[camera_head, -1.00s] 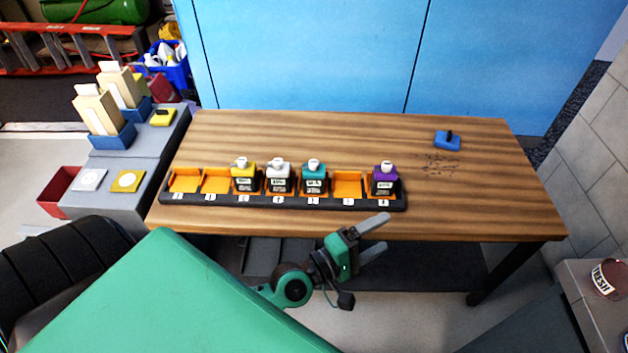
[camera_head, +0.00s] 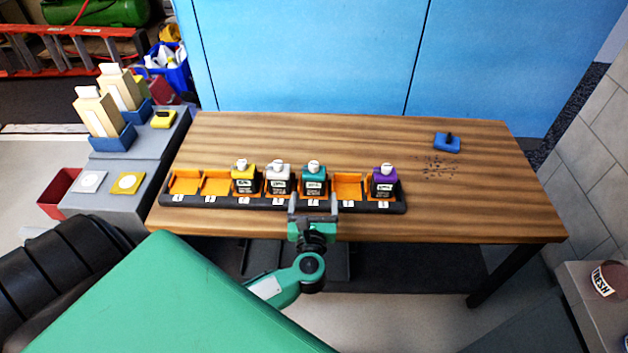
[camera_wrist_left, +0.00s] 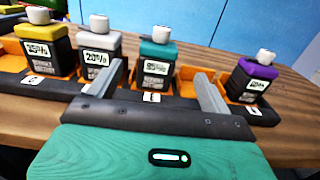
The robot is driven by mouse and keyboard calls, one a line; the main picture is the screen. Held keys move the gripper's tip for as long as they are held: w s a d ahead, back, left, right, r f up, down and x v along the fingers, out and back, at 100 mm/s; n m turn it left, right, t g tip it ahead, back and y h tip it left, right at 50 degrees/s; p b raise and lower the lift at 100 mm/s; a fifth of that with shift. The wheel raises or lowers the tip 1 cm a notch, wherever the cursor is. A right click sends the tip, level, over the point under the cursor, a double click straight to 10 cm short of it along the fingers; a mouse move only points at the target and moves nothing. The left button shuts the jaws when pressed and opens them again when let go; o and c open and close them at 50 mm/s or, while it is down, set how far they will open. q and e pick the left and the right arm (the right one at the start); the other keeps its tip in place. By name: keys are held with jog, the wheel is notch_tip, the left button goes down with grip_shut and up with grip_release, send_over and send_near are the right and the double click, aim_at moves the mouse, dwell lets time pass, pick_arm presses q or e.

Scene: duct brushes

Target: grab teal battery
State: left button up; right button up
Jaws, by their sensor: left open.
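The teal battery (camera_head: 314,176) stands upright in a slot of the charging rack (camera_head: 232,203), with a teal top, white cap and dark labelled body. It also shows in the left wrist view (camera_wrist_left: 157,56), beyond and between my fingers. My left gripper (camera_head: 313,198) is open and empty, just in front of the teal battery at the rack's front edge, its two fingers pointing at it. In the left wrist view my left gripper (camera_wrist_left: 157,88) has one finger on each side of the battery's line, apart from it. My right gripper is not in view.
A white battery (camera_head: 279,178) stands left of the teal one, with a yellow battery (camera_head: 244,177) beyond it. An empty orange slot (camera_head: 347,187) is to the right, then a purple battery (camera_head: 384,180).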

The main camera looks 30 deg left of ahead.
aim_at(314, 180)
pick_arm(q)
jog(key=x, duration=0.6)
jog(key=shift+w+a, duration=0.2)
jog(key=shift+w, duration=0.15)
jog(key=x, duration=0.4)
jog(key=shift+w+a+f, duration=0.3)
jog(key=c, duration=1.4)
